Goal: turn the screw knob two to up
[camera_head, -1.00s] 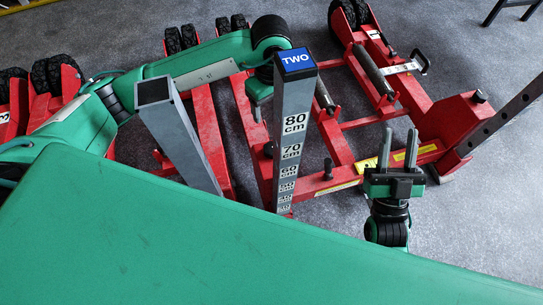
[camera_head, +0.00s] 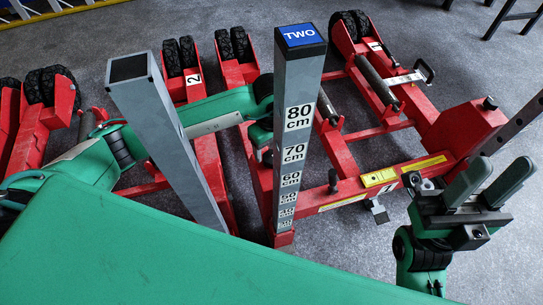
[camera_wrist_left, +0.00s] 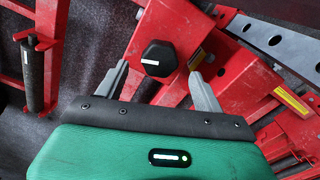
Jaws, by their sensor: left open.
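A black hexagonal screw knob with a white mark (camera_wrist_left: 158,58) sits on a red jack frame. In the left wrist view it lies just beyond and between the fingertips of my left gripper (camera_wrist_left: 158,76), which is open; I cannot tell whether they touch. In the head view my left gripper (camera_head: 258,137) is beside the grey post labelled TWO (camera_head: 300,75), which partly hides it. A dark knob (camera_head: 267,157) shows just below it. My right gripper (camera_head: 492,184) is open and empty at the right, in front of the jack.
A second grey post (camera_head: 150,120) stands to the left, over my left arm. Red jack frames with black wheels (camera_head: 235,45) surround the work area. Another black knob (camera_head: 333,178) stands on the red crossbar right of the post.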

